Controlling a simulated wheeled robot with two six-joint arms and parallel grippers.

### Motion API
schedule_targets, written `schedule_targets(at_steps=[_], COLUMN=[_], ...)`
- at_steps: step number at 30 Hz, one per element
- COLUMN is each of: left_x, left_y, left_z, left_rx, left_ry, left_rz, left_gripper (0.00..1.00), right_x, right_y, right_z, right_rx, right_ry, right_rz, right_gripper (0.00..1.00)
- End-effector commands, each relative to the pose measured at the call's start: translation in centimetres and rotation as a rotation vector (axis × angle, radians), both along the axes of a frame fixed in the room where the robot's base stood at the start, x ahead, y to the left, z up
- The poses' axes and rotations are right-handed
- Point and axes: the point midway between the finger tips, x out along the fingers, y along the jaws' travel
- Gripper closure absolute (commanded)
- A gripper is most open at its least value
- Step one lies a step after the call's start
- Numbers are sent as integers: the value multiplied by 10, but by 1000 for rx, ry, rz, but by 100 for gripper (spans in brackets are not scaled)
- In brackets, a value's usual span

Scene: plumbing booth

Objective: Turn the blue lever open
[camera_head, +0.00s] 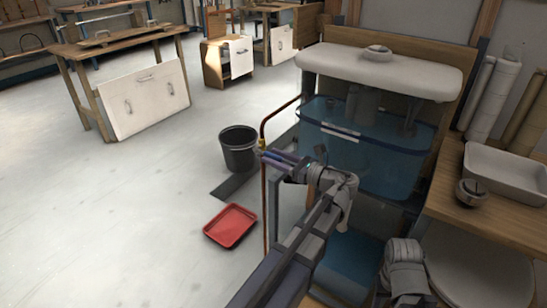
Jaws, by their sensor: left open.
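A copper pipe (264,200) rises beside the toilet tank and bends over at its top. A small brass fitting (261,145) sits on it. My left gripper (267,156) is open, with its fingertips at the pipe just below the fitting. Bluish-purple strips show at its fingers. I cannot tell whether they are part of the blue lever or of the fingers, nor whether they touch the fitting. The lever is not clearly made out. My right gripper is not in view.
A see-through blue toilet tank (352,160) with a white lid (385,72) stands right of the pipe. A black bucket (239,150) and red tray (231,226) are on the floor to the left. A wooden counter (480,222) is at right.

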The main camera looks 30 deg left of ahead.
Motion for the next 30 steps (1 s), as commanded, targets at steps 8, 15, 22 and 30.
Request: schedule_targets(at_steps=[8, 15, 22, 30], left_x=[0, 0, 0, 0], left_y=[7, 7, 7, 7], left_z=[0, 0, 0, 0], left_rx=[0, 0, 0, 0], left_ry=[0, 0, 0, 0], left_rz=[0, 0, 0, 0], left_gripper=[50, 64, 89, 100], right_x=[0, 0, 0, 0], right_y=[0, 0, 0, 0], right_z=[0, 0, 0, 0], right_rx=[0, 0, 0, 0], right_ry=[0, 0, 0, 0], right_rz=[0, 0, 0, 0], right_gripper=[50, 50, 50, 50])
